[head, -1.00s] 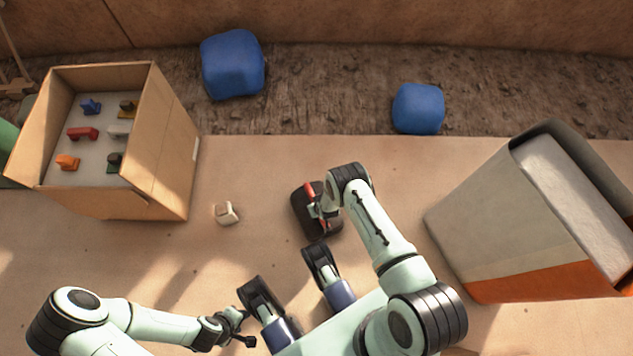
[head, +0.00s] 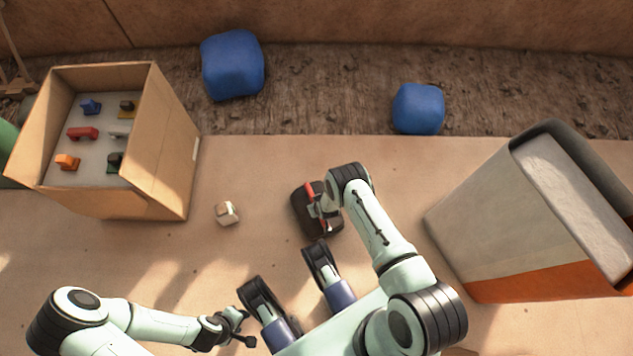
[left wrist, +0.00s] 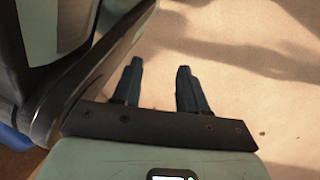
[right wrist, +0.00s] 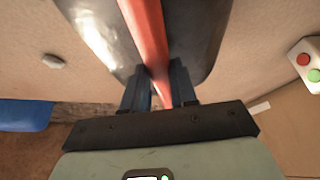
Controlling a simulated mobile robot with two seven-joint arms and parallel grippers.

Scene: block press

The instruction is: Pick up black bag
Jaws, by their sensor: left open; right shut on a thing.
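The black bag (head: 303,212) lies on the tan floor in the middle of the head view, with a red strip across its top. My right gripper (head: 322,207) is over it and partly hides it. In the right wrist view my right gripper (right wrist: 160,90) is shut on the red handle (right wrist: 150,40), with the dark bag body (right wrist: 205,35) on both sides. I cannot tell whether the bag is clear of the floor. My left gripper (head: 243,328) is low at the left of my base. Its fingers (left wrist: 160,85) are apart and empty in the left wrist view.
A cardboard box (head: 165,150) with several coloured pieces on a panel stands at left. A small pale block (head: 227,213) lies between box and bag. A large grey and orange container (head: 510,215) stands at right. Two blue blocks (head: 232,65) (head: 418,108) lie behind.

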